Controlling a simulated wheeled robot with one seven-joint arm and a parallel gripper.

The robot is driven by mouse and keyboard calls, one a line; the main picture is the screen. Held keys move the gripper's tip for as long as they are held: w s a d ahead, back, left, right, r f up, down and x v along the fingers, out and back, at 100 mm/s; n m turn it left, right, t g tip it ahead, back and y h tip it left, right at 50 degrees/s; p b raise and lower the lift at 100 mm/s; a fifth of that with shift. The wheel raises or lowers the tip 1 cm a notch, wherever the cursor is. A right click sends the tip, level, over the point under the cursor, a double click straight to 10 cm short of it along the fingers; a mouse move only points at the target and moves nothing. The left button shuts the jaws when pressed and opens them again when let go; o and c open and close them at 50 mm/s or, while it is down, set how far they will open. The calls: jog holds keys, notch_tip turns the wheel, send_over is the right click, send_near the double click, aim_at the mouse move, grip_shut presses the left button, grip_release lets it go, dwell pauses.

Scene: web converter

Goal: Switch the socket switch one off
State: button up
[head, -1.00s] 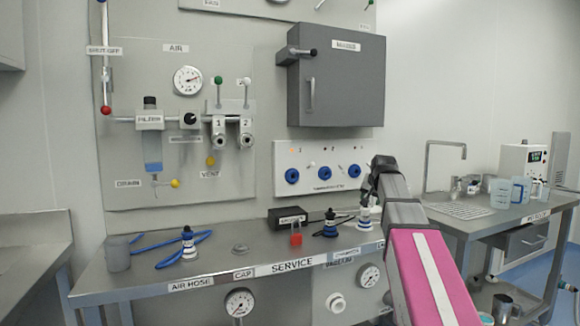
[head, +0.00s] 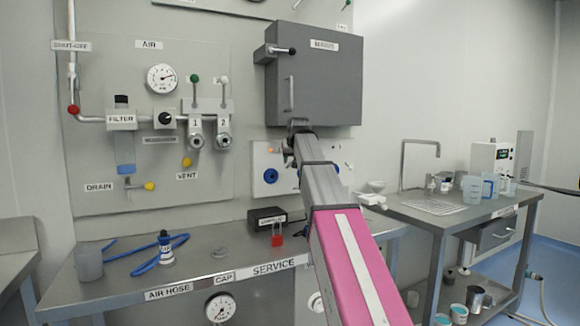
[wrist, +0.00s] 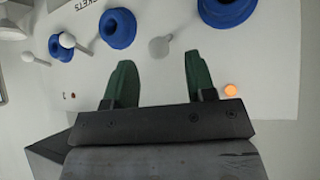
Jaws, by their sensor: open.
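The white socket panel (head: 258,160) is on the wall under the grey cabinet, partly hidden by my arm in the head view. In the wrist view it appears upside down, with blue sockets (wrist: 117,28) and pale toggle switches. The socket at the right (wrist: 228,10) is socket one, with a lit orange lamp (wrist: 230,90) near it. The grey toggle of switch one (wrist: 160,47) shows just beyond and between my fingertips. My gripper (wrist: 160,60) is open, its two green fingers apart on either side of that toggle's line. I cannot tell whether they touch it.
The cabinet (head: 315,80) with its protruding handle hangs just above my wrist. Below is the service bench (head: 200,277) with a black box (head: 266,219), a red item (head: 277,240), a blue hose (head: 146,268) and a grey cup (head: 89,262). A sink table (head: 470,218) stands right.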

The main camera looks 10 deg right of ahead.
aim_at(289, 166)
jog(key=shift+x, duration=2.4)
jog(key=shift+d, duration=0.1)
jog(key=c, duration=0.9)
